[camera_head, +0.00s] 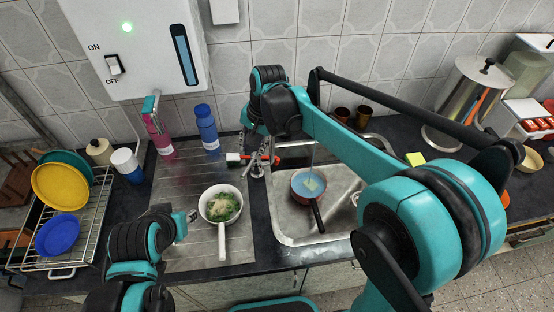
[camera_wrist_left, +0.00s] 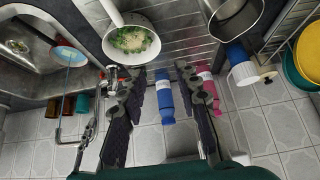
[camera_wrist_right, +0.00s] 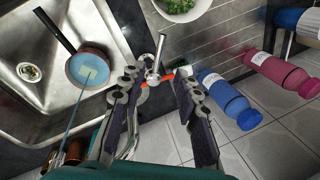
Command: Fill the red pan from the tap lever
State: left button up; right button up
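The red pan (camera_head: 298,193) sits in the left part of the steel sink, its dark handle pointing toward the front. It holds pale blue water, and a thin stream falls into it, also visible in the right wrist view (camera_wrist_right: 72,82). The tap lever (camera_wrist_right: 154,72), with a red part beside it, stands at the sink's left rear. My right gripper (camera_wrist_right: 154,80) has its fingers apart, one on each side of the lever; contact is unclear. My left gripper (camera_wrist_left: 158,78) is open and empty, over the drainboard beside the white pan (camera_head: 222,226).
The white pan holds green and pale food. A dish rack (camera_head: 92,232) is at left. A white heater (camera_head: 143,62) hangs above. A large steel pot (camera_head: 464,105) is at right.

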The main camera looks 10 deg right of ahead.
aim_at(248, 166)
dwell(0.6)
